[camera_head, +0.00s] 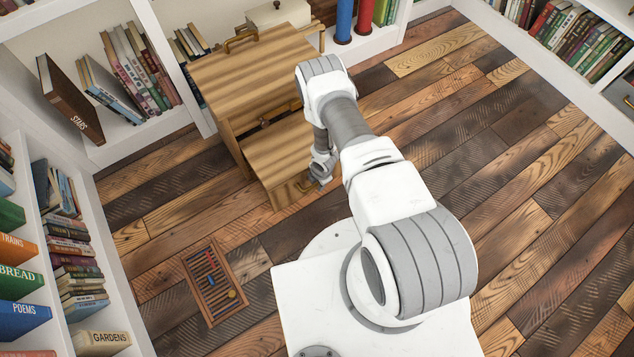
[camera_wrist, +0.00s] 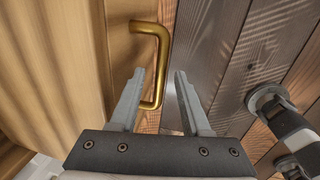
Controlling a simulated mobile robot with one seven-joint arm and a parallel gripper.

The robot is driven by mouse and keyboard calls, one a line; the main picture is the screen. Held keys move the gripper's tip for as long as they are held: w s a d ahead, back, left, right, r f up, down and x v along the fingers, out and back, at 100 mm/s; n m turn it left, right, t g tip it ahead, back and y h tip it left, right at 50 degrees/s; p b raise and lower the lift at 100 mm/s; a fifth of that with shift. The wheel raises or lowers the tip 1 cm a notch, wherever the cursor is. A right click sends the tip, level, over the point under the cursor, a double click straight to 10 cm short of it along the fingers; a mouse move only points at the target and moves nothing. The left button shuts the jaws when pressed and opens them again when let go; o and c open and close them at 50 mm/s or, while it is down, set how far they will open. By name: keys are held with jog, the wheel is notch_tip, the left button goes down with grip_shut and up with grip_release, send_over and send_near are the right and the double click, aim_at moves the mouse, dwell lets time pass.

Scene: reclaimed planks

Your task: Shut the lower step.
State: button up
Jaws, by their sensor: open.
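The wooden step unit (camera_head: 250,75) stands against the shelves in the head view. Its lower step (camera_head: 285,150) sticks out from the front, below the upper top. In the wrist view, a brass handle (camera_wrist: 164,50) is fixed to the pale wooden face (camera_wrist: 75,60) of a step. My gripper (camera_wrist: 160,75) is open, its two fingers on either side of the lower part of the handle. The handle is closer to the left finger; I cannot tell if they touch. In the head view, my arm hides part of the lower step and most of my gripper.
A wooden tray (camera_head: 213,282) with coloured pieces lies on the plank floor at the lower left. Bookshelves line the left, back and right. The floor (camera_head: 500,150) to the right is clear.

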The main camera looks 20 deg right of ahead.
jog(key=shift+c, duration=0.2)
grip_shut()
dwell(1.2)
